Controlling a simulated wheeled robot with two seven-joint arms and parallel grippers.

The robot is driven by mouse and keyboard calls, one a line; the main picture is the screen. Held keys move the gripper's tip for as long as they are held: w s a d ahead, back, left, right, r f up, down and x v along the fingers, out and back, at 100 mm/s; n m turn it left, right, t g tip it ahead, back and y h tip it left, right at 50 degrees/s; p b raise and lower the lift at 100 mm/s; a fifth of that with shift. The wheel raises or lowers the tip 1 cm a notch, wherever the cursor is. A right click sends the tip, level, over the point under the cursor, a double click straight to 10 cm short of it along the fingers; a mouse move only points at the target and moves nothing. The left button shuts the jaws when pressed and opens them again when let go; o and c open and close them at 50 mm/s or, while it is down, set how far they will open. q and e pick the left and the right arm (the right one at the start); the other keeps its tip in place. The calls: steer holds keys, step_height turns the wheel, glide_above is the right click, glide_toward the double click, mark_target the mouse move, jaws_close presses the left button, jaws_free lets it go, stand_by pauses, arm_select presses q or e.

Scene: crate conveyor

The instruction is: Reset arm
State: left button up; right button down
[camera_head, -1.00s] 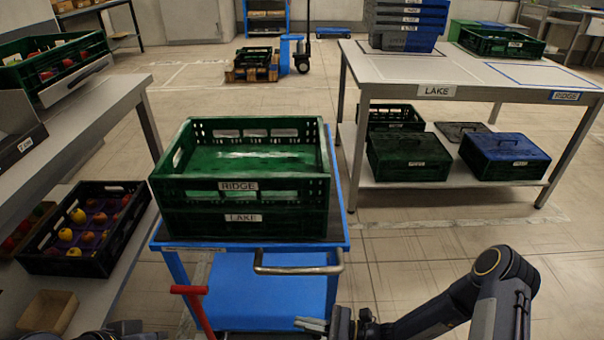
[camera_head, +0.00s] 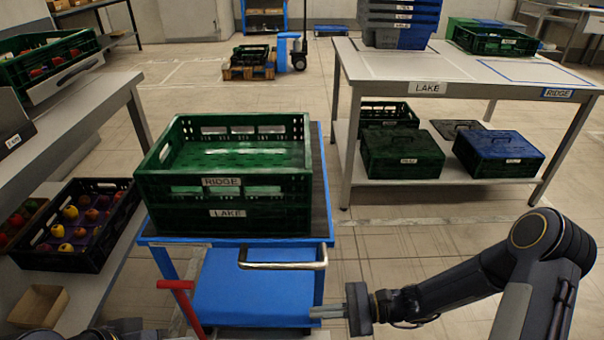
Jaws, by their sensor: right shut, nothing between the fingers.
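My right gripper (camera_head: 327,312) is low in the middle of the head view, in front of the blue cart's lower shelf. It is shut and empty, its fingers pointing left, with the arm reaching in from the right. Of my left arm only dark parts show at the bottom left edge; its gripper is out of view. Two stacked green crates stand on the blue cart (camera_head: 318,242). The upper crate (camera_head: 222,182) is labelled RIDGE and looks empty; the lower crate (camera_head: 227,212) is labelled LAKE.
The cart's metal handle (camera_head: 283,265) and a red lever (camera_head: 175,285) are near my right gripper. A table (camera_head: 440,68) marked LAKE and RIDGE stands at the right, with crates on it and below. A shelf with a fruit crate (camera_head: 95,258) stands at the left. Floor at the right is open.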

steer(key=s+d+r+n+t+h, duration=0.6)
steer(key=s+d+r+n+h, duration=0.65)
steer(key=s+d+r, duration=0.35)
step_height(320, 180, up, 26)
steer(key=w+p, duration=0.1)
steer(key=p, duration=2.4)
steer(key=shift+h, duration=0.25)
